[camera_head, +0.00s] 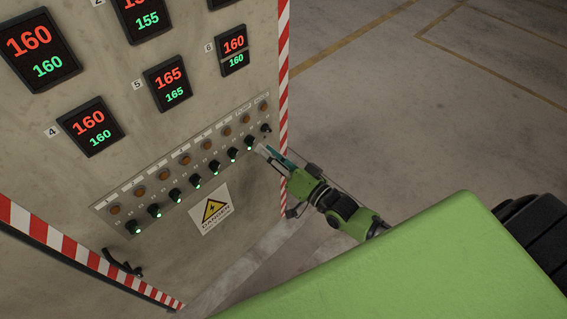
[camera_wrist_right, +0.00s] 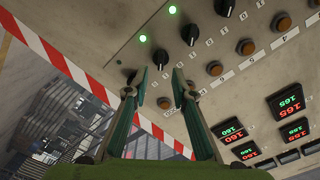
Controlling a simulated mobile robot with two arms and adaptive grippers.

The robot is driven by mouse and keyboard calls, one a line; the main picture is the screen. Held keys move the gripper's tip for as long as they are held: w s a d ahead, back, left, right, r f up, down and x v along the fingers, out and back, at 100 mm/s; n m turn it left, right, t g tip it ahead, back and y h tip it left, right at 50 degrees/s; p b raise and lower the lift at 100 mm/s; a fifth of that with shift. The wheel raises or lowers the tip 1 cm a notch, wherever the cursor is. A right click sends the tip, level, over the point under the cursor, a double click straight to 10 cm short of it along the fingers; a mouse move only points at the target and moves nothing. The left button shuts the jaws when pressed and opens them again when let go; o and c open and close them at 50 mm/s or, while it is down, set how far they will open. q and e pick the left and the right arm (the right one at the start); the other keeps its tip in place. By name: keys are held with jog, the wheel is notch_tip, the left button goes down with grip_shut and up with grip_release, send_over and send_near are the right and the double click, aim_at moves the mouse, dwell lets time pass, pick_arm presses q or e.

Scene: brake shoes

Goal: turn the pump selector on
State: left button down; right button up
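The control panel (camera_head: 183,172) carries a row of black rotary selectors, most with a green light beside them. The selector at the right end (camera_head: 266,128) shows no green light; I take it as the pump selector, but its label is too small to read. In the right wrist view a dark knob (camera_wrist_right: 128,76) shows partly behind the left finger. My right gripper (camera_head: 264,151) is just below the row's right end; in the wrist view its two fingers (camera_wrist_right: 160,72) are apart with nothing between them. Contact with the knob cannot be told. My left gripper is not in view.
Orange lamps (camera_head: 184,160) line the panel above the selectors. Digital displays (camera_head: 91,126) sit higher on the cabinet. A yellow warning sign (camera_head: 212,209) is below the panel. A black handle (camera_head: 122,262) is at lower left. Open floor (camera_head: 420,110) lies right of the striped edge.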

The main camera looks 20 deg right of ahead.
jog(key=v, duration=0.7)
jog(key=shift+s, duration=0.35)
jog(key=shift+d, duration=0.1)
jog(key=s+d+f+n+g+h, duration=0.1)
jog(key=s+d+f+g+h, duration=0.15)
jog(key=f, duration=0.65)
jog(key=s+d+f+n+g+h, duration=0.15)
jog(key=s+f, duration=0.25)
jog(key=f, duration=0.6)
jog(key=s+d+f+n+g+h, duration=0.1)
jog(key=s+d+f+g, duration=0.15)
jog(key=f, duration=0.65)
jog(key=s+a+f+n+g, duration=0.1)
jog(key=s+f+g, duration=0.2)
jog(key=s+f, duration=0.3)
jog(key=s+a+f+n+g, duration=0.1)
jog(key=s+f, duration=0.5)
jog(key=s, duration=0.8)
jog(key=s+a+f+n+g+h, duration=0.1)
jog(key=s+f+g, duration=0.4)
jog(key=s, duration=0.5)
notch_tip(320, 180, down, 2)
jog(key=shift+a+f+n, duration=0.1)
jog(key=shift+a+n, duration=0.45)
jog(key=shift+a, duration=0.4)
jog(key=shift+g, duration=0.25)
